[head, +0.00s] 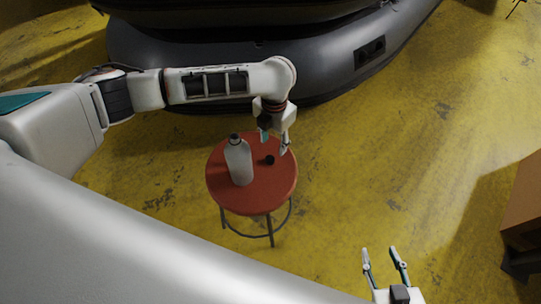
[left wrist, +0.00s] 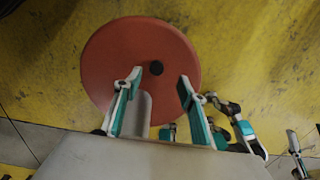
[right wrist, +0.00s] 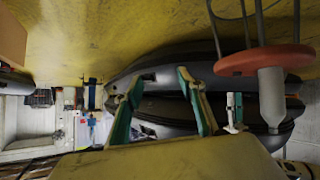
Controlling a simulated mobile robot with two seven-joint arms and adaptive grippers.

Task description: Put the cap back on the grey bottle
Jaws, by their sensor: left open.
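The grey bottle (head: 239,163) stands upright on a round red stool (head: 225,195), with a dark top at its neck. A small black cap (head: 270,160) lies on the stool to the right of the bottle. My left gripper (head: 274,143) is open and empty above the stool, near the cap. In the left wrist view the cap (left wrist: 156,68) shows between and beyond the fingertips, apart from them; the bottle (left wrist: 144,112) is partly hidden by the left finger. My right gripper (head: 379,250) is open and empty, away from the stool at the lower right.
A dark grey inflatable boat (head: 330,72) lies behind the stool and my left arm. A brown box (head: 523,203) stands at the right edge. The yellow floor between stool and box is clear.

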